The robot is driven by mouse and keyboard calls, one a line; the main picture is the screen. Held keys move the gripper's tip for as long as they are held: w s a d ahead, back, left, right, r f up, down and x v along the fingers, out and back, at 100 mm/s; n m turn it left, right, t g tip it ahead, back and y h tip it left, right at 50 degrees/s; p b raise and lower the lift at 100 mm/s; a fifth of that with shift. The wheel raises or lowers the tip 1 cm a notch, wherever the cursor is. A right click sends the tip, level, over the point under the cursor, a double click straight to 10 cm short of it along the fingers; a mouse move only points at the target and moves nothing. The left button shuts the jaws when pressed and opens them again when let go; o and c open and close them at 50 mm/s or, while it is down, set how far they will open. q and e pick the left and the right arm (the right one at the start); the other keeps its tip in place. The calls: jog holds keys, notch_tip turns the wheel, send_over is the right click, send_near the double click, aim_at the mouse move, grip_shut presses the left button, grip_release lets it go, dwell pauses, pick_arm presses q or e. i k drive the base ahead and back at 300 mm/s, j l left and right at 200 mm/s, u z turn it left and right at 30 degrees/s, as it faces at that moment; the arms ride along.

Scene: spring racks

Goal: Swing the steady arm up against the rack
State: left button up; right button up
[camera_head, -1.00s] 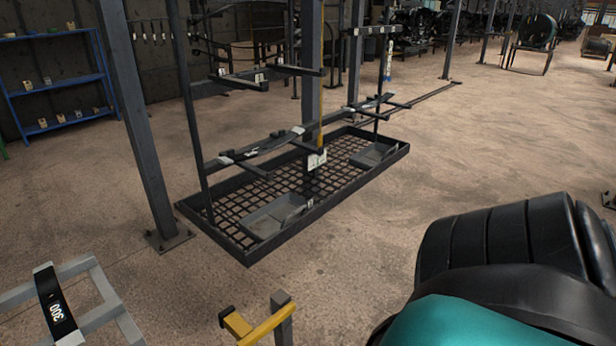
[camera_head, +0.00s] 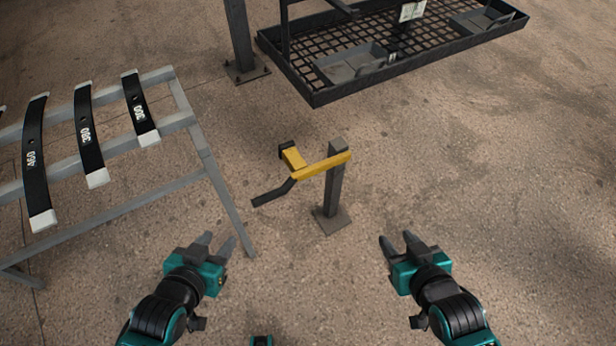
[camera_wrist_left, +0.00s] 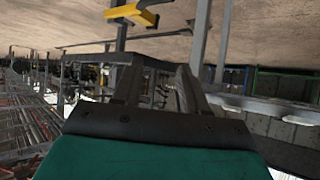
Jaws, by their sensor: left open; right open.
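The steady arm (camera_head: 322,166) is a yellow bar on a short dark post (camera_head: 334,190) with a square foot on the floor. A yellow block with a dark end and a dark handle is at its left end. It sticks out to the left, apart from the rack (camera_head: 312,98). Part of the yellow arm also shows at the top of the left wrist view (camera_wrist_left: 133,13). My left gripper (camera_head: 219,242) is open and empty, below and left of the post. My right gripper (camera_head: 396,242) is open and empty, below and right of it. Neither touches the arm.
A grey stand (camera_head: 203,150) with several black numbered leaf springs (camera_head: 88,134) is at the left. A dark upright (camera_head: 241,40) stands behind. The rack has a mesh base with grey trays (camera_head: 352,66). The floor right of the post is clear.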

aim_at(287, 152)
jog(key=i+l+u, duration=0.2)
jog(key=l, duration=0.3)
jog(key=l+u, duration=0.15)
jog(key=l, duration=0.4)
jog(key=i+l+u, duration=0.2)
jog(key=l, duration=0.35)
jog(key=k, duration=0.05)
